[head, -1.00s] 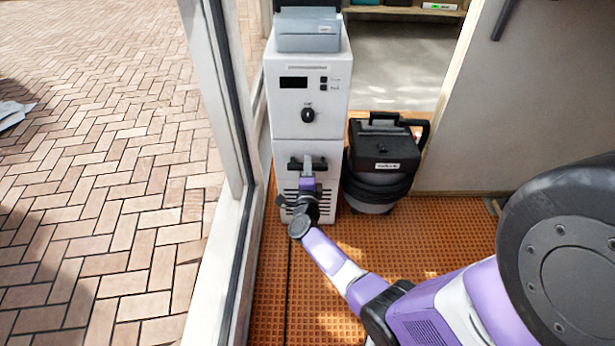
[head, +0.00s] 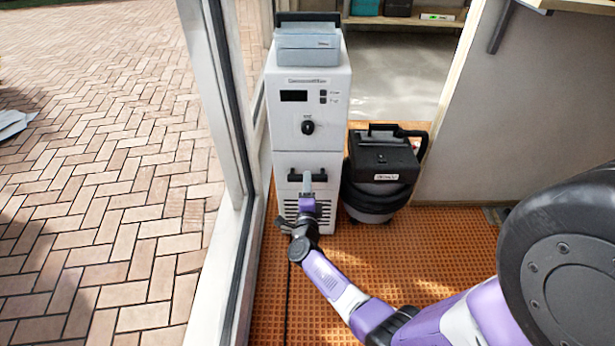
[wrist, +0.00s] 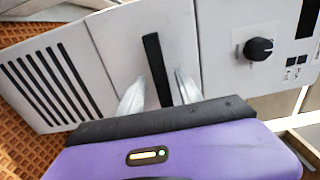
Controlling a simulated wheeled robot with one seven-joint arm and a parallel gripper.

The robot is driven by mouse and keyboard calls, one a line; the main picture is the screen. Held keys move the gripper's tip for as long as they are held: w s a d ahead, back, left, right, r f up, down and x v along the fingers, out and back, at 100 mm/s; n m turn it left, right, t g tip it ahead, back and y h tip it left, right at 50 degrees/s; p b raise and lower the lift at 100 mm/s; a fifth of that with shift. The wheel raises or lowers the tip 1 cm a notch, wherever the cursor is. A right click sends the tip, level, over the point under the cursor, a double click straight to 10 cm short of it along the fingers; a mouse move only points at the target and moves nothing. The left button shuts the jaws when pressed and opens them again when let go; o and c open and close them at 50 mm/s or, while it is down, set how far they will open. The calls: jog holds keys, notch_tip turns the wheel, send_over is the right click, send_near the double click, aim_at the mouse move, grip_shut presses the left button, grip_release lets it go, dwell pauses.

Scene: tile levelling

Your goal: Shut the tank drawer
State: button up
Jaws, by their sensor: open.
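The tank drawer (head: 285,163) is the lower white front of the tall white machine, with dark vent slots below and a black bar handle (head: 294,178). In the wrist view the drawer front (wrist: 110,45) looks about level with the panel above it; a small gap is hard to judge. My gripper (head: 307,182) is at the middle of the handle. In the wrist view my gripper (wrist: 160,90) is open, one finger on each side of the black handle (wrist: 155,60). I cannot tell whether the fingers touch the handle or the drawer front.
The upper panel carries a black knob (head: 308,127) and a display. A grey-blue box (head: 308,50) sits on top. A black and grey vacuum (head: 382,165) stands close on the right. A white window frame (head: 222,200) runs along the left. Orange grid flooring (head: 440,240) is open in front.

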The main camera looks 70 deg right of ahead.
jog(key=shift+p+v, duration=0.4)
jog(key=shift+v, duration=1.7)
